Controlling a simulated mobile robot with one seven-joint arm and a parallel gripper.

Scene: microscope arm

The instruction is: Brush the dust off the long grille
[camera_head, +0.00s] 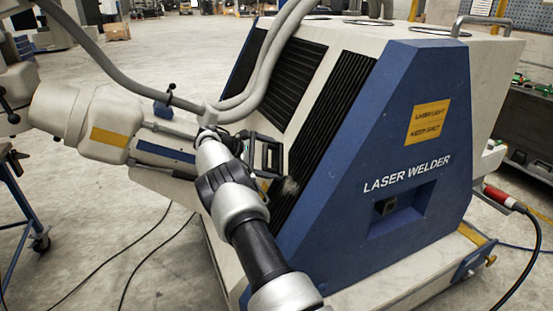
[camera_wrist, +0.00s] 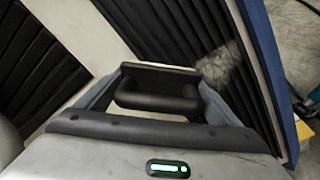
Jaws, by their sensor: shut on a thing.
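The long grille (camera_head: 337,103) is a dark slatted strip down the sloping face of the white and blue laser welder (camera_head: 424,130). It also shows in the wrist view (camera_wrist: 180,25). A pale, fuzzy dust patch (camera_head: 290,187) lies low on it, and in the wrist view it is right of centre (camera_wrist: 220,65). My gripper (camera_head: 266,155) is close in front of the grille, left of and above the patch. In the wrist view my gripper (camera_wrist: 158,92) is shut on a dark bar-like handle (camera_wrist: 155,102). I cannot make out any bristles.
Shorter grilles (camera_head: 296,78) sit to the left on the same face. Thick grey hoses (camera_head: 262,72) hang across it, close to my arm. A blue trolley (camera_head: 22,205) stands at the left. Black cables (camera_head: 135,257) lie on the floor, and a red-tipped cable (camera_head: 497,196) runs at the right.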

